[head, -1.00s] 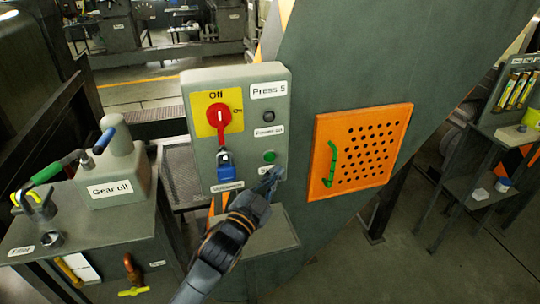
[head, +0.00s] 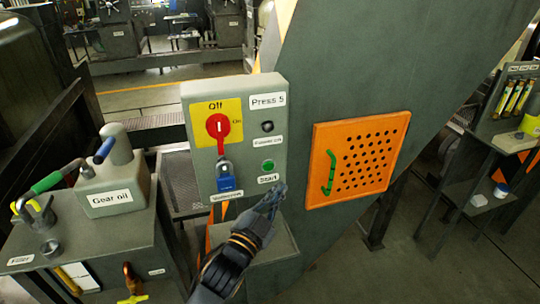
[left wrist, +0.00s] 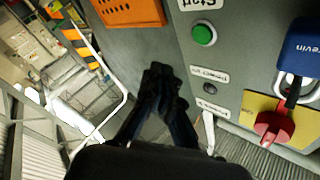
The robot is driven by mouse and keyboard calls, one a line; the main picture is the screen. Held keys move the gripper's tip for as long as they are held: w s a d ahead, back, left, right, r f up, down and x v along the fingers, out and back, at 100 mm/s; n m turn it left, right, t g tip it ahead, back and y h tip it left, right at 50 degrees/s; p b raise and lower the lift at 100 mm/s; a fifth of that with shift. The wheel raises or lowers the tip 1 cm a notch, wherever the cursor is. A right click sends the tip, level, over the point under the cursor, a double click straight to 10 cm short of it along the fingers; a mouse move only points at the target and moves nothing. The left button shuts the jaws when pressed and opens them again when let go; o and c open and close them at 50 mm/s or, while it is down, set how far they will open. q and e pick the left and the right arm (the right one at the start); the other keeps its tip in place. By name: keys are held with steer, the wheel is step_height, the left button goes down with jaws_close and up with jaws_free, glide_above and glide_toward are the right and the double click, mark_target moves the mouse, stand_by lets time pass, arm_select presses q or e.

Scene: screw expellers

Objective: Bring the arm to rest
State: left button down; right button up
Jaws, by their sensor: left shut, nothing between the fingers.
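My left gripper (head: 276,194) is shut and empty, just below and right of the Start label on the grey Press 5 control box (head: 200,165). In the left wrist view the shut fingers (left wrist: 158,78) point past the box, apart from the green start button (left wrist: 204,34). The green button also shows in the head view (head: 267,166), uncovered. A red rotary switch (head: 218,126) on a yellow plate and a blue padlock (head: 226,182) are on the same box. My right gripper is not in view.
An orange perforated panel (head: 385,140) with a green handle is right of the box. A gear oil tank (head: 115,180) and a filler bench stand at the left. A shelf rack (head: 480,160) is at the far right. Open floor lies at the lower right.

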arm_select(q)
steer(key=s+a+f+n+g+y, duration=0.65)
steer(key=s+a+f, duration=0.5)
steer(key=f, duration=0.35)
steer(key=s+a+f+n+g+y, duration=0.1)
steer(key=s+a+f+g, duration=0.15)
steer(key=s, duration=0.45)
steer(key=s+a+f+n+g, duration=0.2)
steer(key=s+a+g, duration=0.15)
steer(key=s, duration=0.35)
steer(key=s+a+f+n+g+y, duration=0.1)
steer(key=s+a+f+g, duration=0.15)
steer(key=s, duration=0.35)
step_height(320, 180, down, 30)
steer(key=s+b, duration=0.2)
steer(key=b, duration=0.2)
steer(key=s+a+f+b, duration=0.1)
steer(key=s+a+f, duration=0.1)
steer(key=s+f, duration=0.6)
steer(key=s+a+f+g+b, duration=0.1)
steer(key=s+f, duration=0.7)
steer(key=f, duration=0.1)
steer(key=shift+s+a+f, duration=0.2)
steer(key=shift+a+f, duration=0.15)
steer(key=shift+f, duration=0.05)
